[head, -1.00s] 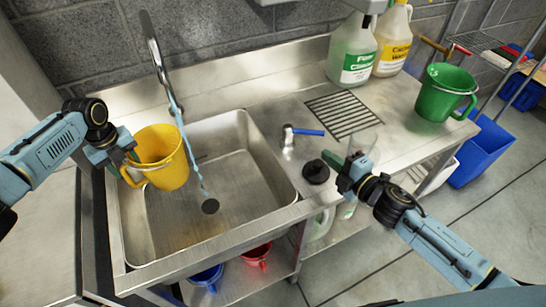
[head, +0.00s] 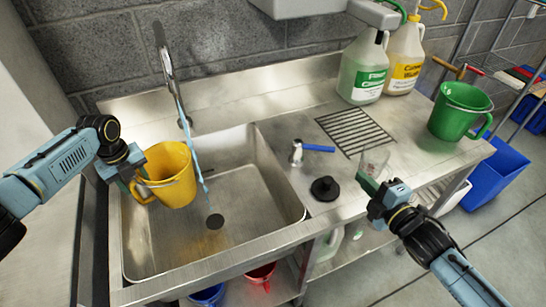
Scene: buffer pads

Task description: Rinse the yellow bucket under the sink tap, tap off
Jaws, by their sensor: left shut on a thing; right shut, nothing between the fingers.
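The yellow bucket (head: 168,178) hangs upright over the left part of the sink basin (head: 240,205). My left gripper (head: 138,180) is shut on its left side, at the handle. The tap (head: 163,50) is running. Its thin water stream (head: 194,150) falls just right of the bucket, close to its rim, toward the dark drain (head: 215,221). A blue lever (head: 318,148) on a metal fitting (head: 296,153) points right on the counter beside the basin. My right gripper (head: 378,196) is shut and empty near the counter's front edge.
A black plunger-like stopper (head: 324,188) and a clear cup (head: 374,162) stand near my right gripper. A green bucket (head: 460,110) is at the counter's right end. Two jugs (head: 362,70) (head: 405,58) stand at the back. A drain grate (head: 355,130) lies between.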

